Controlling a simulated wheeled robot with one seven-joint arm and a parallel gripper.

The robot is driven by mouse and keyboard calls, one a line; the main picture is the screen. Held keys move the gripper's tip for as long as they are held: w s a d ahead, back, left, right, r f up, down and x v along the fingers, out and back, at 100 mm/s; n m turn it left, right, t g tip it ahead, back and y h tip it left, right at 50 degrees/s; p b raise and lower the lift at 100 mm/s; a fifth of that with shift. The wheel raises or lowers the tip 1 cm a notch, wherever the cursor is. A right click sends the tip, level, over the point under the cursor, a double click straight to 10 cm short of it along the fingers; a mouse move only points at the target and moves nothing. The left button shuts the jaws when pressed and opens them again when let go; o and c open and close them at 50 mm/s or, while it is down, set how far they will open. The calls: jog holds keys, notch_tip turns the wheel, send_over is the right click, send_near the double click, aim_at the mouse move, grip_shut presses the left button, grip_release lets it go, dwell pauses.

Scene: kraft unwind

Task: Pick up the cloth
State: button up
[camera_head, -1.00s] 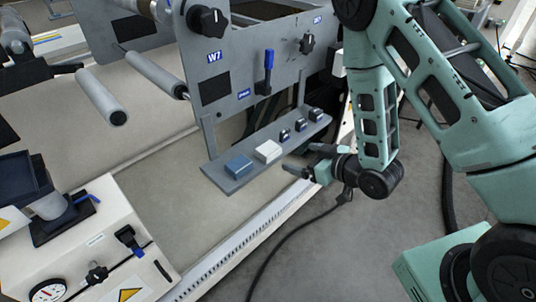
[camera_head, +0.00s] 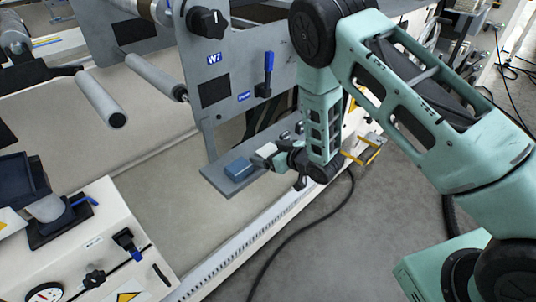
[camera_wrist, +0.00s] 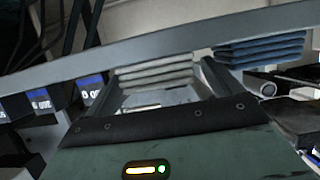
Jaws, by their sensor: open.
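A white folded cloth (camera_head: 265,150) and a blue folded cloth (camera_head: 238,168) lie side by side on the narrow grey shelf (camera_head: 213,178). My gripper (camera_head: 274,158) is at the shelf's front edge, close to the white cloth. In the wrist view the open, empty fingers (camera_wrist: 160,78) point at the layered white cloth (camera_wrist: 152,72), one to each side of it. I cannot tell whether the fingertips reach past its near edge. The blue cloth (camera_wrist: 260,48) is right of the fingers in that view.
A grey upright panel (camera_head: 225,85) with a knob (camera_head: 207,22) and blue-handled lever (camera_head: 267,68) rises behind. A yellow-edged item (camera_head: 365,150) is right of my arm.

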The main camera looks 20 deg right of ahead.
jog(key=shift+w+a+f, duration=0.2)
jog(key=shift+w, duration=0.15)
jog(key=c, duration=1.1)
jog(key=shift+c, duration=0.2)
